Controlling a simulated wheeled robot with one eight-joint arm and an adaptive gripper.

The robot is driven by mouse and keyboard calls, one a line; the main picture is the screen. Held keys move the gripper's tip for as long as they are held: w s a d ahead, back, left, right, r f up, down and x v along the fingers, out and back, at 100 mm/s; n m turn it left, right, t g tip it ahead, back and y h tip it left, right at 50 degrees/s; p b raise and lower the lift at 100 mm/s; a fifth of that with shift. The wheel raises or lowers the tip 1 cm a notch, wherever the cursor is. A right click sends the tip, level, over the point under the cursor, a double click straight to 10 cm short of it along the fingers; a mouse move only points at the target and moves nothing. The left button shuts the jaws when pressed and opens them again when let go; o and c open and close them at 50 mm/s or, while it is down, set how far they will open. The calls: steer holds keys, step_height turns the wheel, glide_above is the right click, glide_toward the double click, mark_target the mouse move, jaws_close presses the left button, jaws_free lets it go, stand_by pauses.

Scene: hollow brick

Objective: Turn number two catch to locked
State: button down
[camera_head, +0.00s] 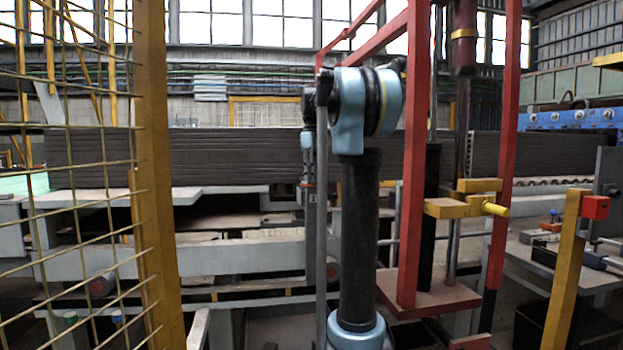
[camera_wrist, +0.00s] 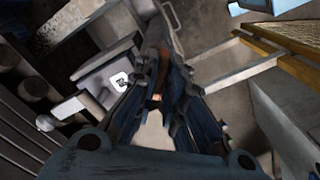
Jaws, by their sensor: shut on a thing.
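The number two plate, a small white label (camera_wrist: 121,81) with a dark mark like a 2, is on a pale grey block (camera_wrist: 98,70) left of my fingers in the wrist view. My gripper (camera_wrist: 160,76) points away from the camera, its dark fingers closed on a narrow brownish part (camera_wrist: 153,48), which looks like the catch lever. The fingers hide most of it, so its exact turn cannot be read. In the head view my gripper (camera_head: 308,178) hangs beside a grey upright post (camera_head: 317,240), partly behind my arm; the catch itself cannot be made out there.
A red frame (camera_head: 413,150) with a yellow block (camera_head: 460,206) stands close right of my arm. A yellow post with wire mesh (camera_head: 155,170) stands at left. A long stack of dark ribbed material (camera_head: 230,155) runs behind the gripper.

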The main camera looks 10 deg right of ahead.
steer(key=m, duration=0.4)
steer(key=shift+w+m, duration=0.15)
steer(key=shift+m, duration=0.15)
steer(key=m, duration=0.4)
steer(key=shift+m, duration=0.4)
steer(key=c, duration=1.7)
jaws_free()
steer(key=shift+r, duration=0.1)
step_height(320, 180, up, 12)
steer(key=shift+f, duration=0.15)
